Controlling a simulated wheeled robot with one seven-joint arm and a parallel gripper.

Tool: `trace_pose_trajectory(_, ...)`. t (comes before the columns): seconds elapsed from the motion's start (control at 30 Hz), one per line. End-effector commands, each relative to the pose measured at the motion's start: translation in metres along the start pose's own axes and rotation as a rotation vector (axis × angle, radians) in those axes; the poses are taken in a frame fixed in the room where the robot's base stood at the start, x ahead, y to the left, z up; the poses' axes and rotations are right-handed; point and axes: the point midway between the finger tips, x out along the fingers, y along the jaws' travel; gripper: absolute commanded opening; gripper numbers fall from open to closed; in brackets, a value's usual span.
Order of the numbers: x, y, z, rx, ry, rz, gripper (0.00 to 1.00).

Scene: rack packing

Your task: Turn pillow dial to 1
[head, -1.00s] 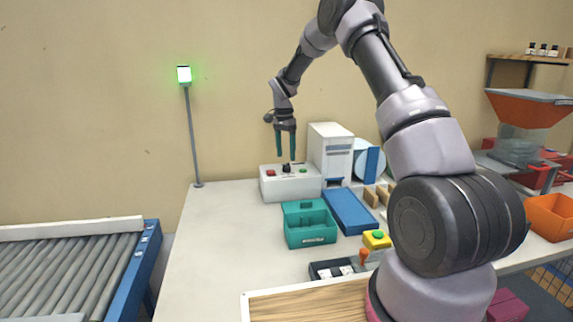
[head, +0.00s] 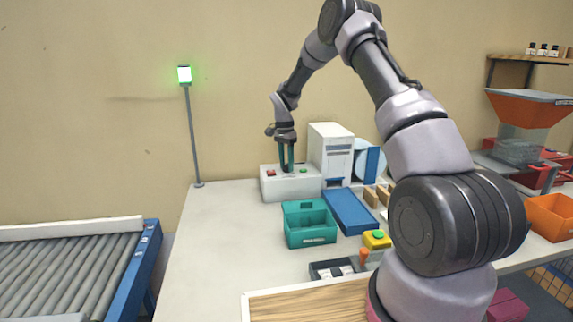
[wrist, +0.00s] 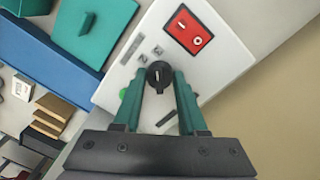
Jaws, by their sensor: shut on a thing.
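The control box (head: 290,188) is white and stands at the back of the table. The dial (wrist: 158,75) is a black round knob with a pale pointer line, on the box's top in the wrist view. My gripper (head: 286,169) points down over the box. In the wrist view its teal fingers (wrist: 159,80) are closed in on the dial, one on each side. A red switch (wrist: 189,32) and a green button, partly hidden by a finger, sit on the same panel.
A teal open bin (head: 310,235) and a blue tray (head: 348,211) lie in front of the box. A white machine (head: 331,150) stands close to its right. The table's left part is clear. A pole lamp (head: 184,75) glows green.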

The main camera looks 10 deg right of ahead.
Motion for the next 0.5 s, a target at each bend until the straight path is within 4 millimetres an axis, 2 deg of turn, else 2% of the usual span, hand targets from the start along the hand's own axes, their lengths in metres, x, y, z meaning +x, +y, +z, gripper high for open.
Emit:
trace_pose_trajectory(0.27, -0.0005, -0.0001, 0.0005, -0.067, 0.005, 0.0, 0.0)
trace_pose_trajectory(0.5, -0.0006, 0.0001, 0.001, -0.233, 0.015, 0.001, 0.0)
